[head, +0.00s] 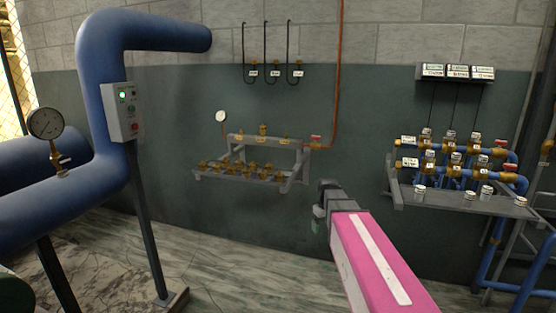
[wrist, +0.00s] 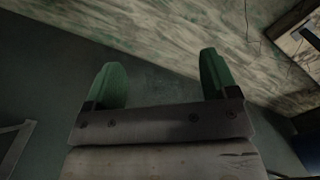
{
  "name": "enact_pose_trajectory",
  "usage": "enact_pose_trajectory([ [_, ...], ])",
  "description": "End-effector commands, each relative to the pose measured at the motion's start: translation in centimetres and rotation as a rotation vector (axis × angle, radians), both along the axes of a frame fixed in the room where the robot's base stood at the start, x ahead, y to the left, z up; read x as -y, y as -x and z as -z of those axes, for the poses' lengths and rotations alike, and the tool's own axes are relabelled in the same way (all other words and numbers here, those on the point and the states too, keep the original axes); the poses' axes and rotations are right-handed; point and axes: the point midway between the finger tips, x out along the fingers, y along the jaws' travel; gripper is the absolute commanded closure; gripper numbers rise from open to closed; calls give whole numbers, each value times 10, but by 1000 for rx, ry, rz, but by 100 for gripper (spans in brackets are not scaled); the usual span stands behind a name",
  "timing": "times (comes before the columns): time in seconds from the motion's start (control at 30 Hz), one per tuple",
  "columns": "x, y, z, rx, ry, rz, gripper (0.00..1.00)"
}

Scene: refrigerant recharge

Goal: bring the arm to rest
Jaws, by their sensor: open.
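My gripper (head: 319,222) is at the end of my pink arm in the lower middle of the head view, in front of the dark green wall. In the wrist view my gripper (wrist: 158,85) shows two green fingers spread wide apart with nothing between them. It is open and empty, and it touches nothing that I can see.
A grey rack with brass valves (head: 245,172) is on the wall behind my gripper. A shelf with blue pipes and valves (head: 460,201) is at right. A thick blue pipe (head: 92,100) with a control box (head: 124,112) stands at left. The marbled floor (head: 240,270) in the middle is clear.

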Motion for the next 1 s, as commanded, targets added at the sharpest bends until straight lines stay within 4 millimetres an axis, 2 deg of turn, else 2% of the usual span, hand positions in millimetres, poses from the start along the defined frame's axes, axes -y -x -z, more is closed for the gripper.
enact_pose_trajectory([
  [0.03, 0, 27, 16, -5, 0, 36, 20],
  [0.1, 0, 51, 35, -4, 0, 93, 20],
  [0.3, 0, 115, 79, -3, -1, 244, 20],
  [0.4, 0, 137, 92, -1, -1, 299, 20],
  [0.5, 0, 151, 100, 0, -1, 336, 20],
  [0.6, 0, 156, 104, 2, -2, 353, 20],
  [1.0, 0, 156, 104, 3, -2, 355, 20],
])
